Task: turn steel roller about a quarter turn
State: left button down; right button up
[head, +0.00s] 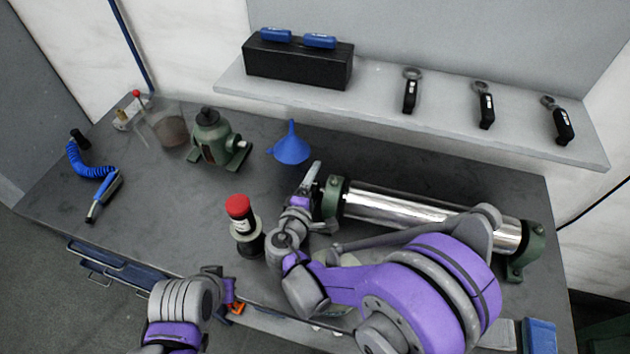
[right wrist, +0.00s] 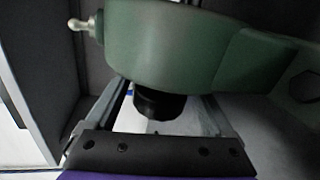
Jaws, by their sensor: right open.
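The shiny steel roller (head: 400,210) lies in two green bearing brackets (head: 334,196) on the grey bench in the head view; my right arm covers part of it. My right gripper (head: 318,202) is open at the roller's left end, beside the left bracket. In the right wrist view a green housing (right wrist: 165,50) fills the top. A short black cylinder (right wrist: 158,104) projects below it, between the two open fingers (right wrist: 162,110); I see no clear contact. My left gripper (head: 232,290) is at the bench's front edge, its jaws too small to judge.
A red-topped dark cylinder (head: 242,225) stands left of my right gripper. A blue funnel (head: 290,147) and a green jack-like device (head: 213,140) are behind. A blue coiled air hose (head: 80,160) lies at left. The shelf (head: 380,105) overhangs the back.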

jog(key=shift+c, duration=0.3)
jog(key=c, duration=1.3)
pick_arm(q)
jog(key=shift+w+r, duration=0.1)
jog(key=shift+r, duration=0.1)
pick_arm(e)
jog(key=shift+g, duration=0.4)
